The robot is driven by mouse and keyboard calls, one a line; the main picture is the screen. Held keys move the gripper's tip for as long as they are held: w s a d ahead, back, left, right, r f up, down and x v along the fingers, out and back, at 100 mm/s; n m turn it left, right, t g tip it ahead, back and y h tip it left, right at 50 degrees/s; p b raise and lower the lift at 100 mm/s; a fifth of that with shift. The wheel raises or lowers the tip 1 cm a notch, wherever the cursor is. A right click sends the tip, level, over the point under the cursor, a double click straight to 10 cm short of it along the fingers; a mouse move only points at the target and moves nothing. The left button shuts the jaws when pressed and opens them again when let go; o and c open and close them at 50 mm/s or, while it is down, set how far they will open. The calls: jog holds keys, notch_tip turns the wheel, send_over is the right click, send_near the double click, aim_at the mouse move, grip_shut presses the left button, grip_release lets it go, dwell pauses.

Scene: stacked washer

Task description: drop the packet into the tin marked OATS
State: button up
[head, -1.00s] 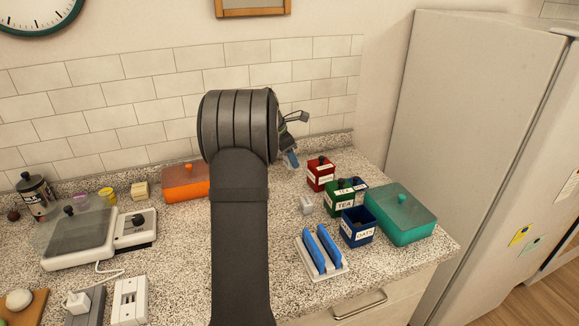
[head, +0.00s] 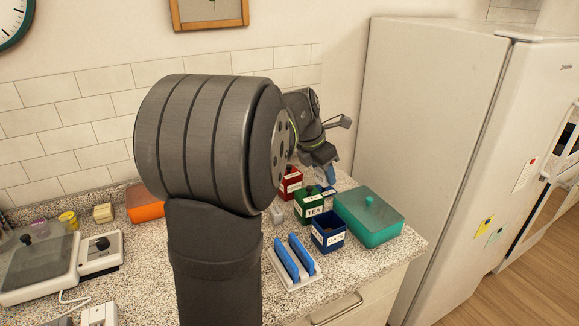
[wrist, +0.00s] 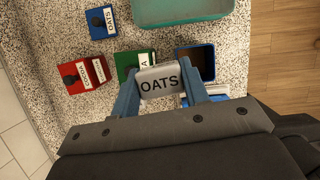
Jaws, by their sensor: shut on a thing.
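My gripper (wrist: 158,74) is shut on a pale grey packet (wrist: 160,84) printed OATS, held between its blue fingers in the wrist view. In the head view my gripper (head: 322,162) is above and behind the tins; the packet cannot be made out there. An open dark blue tin marked OATS (head: 328,238) stands at the front of the tin group. It also shows in the wrist view, open and empty-looking (wrist: 196,62), right of the packet. The packet is above the counter, beside and apart from that tin's opening.
A green TEA tin (head: 309,206), a red tin (head: 291,183) and a lidded blue tin (wrist: 101,22), its label upside down, stand close by. A teal box (head: 368,215) is right of the open tin. A white rack with blue slabs (head: 296,278) stands in front.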

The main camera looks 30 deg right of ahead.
jog(key=s+d, duration=0.1)
jog(key=s, duration=0.5)
jog(key=shift+w+f, duration=0.15)
jog(key=shift+f, duration=1.1)
jog(key=shift+w+f, duration=0.1)
jog(key=shift+f, duration=1.1)
jog(key=o, duration=1.1)
jog(key=shift+c, duration=0.2)
jog(key=v, duration=1.7)
jog(key=shift+a+r, duration=0.15)
